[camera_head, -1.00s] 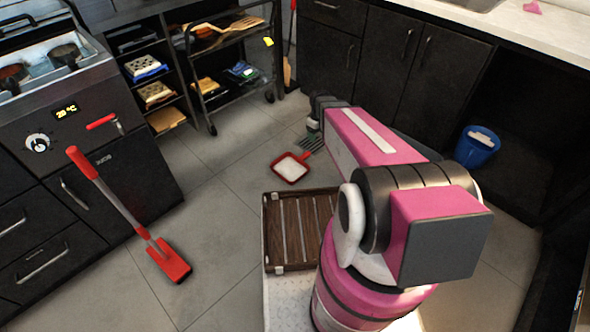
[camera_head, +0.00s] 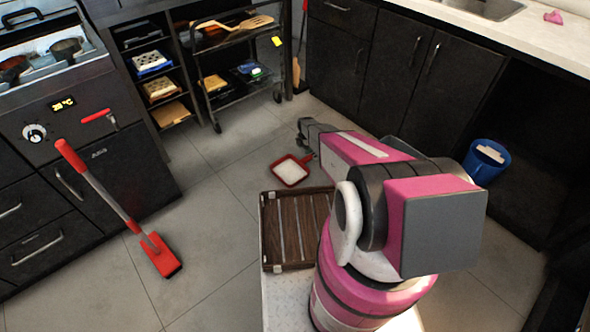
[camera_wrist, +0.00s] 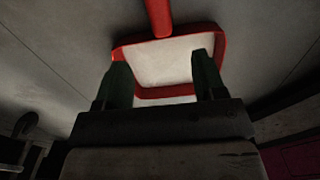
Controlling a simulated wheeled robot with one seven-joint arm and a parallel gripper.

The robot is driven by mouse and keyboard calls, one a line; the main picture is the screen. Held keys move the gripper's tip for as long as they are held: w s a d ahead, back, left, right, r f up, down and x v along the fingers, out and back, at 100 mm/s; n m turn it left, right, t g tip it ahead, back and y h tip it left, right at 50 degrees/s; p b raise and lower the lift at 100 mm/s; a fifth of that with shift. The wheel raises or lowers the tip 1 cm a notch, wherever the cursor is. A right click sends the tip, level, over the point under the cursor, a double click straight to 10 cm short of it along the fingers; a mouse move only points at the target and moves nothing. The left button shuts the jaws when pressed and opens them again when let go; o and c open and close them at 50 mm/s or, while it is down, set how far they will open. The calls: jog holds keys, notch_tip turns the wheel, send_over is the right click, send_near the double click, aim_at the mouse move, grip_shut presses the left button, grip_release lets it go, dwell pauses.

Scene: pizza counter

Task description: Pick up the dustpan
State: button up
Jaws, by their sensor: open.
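The dustpan, a red-rimmed pan with a pale inside, lies on the tiled floor in the head view (camera_head: 290,171), just beyond the wooden tray. In the wrist view the dustpan (camera_wrist: 165,64) fills the upper middle, its red handle running up out of the frame. My gripper (camera_wrist: 160,75) is open, its two dark fingers apart and overlapping the pan in that view. Nothing is held between them. In the head view my gripper (camera_head: 306,150) is small and partly hidden by my arm, close to the dustpan's right side. I cannot tell whether it touches the dustpan.
A red broom (camera_head: 118,205) leans at the left cabinets. A slatted wooden tray (camera_head: 263,235) sits in front of the dustpan. A blue bucket (camera_head: 480,165) stands at right. A dark shelf cart (camera_head: 215,105) stands behind. The floor left of the dustpan is clear.

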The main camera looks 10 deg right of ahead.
send_over(304, 159)
notch_tip(304, 159, down, 5)
jog(key=shift+f, duration=0.15)
jog(key=shift+s+a+f, duration=0.1)
jog(key=shift+f, duration=1.35)
jog(key=shift+s+a+f, duration=0.1)
jog(key=shift+f, duration=1.35)
grip_shut()
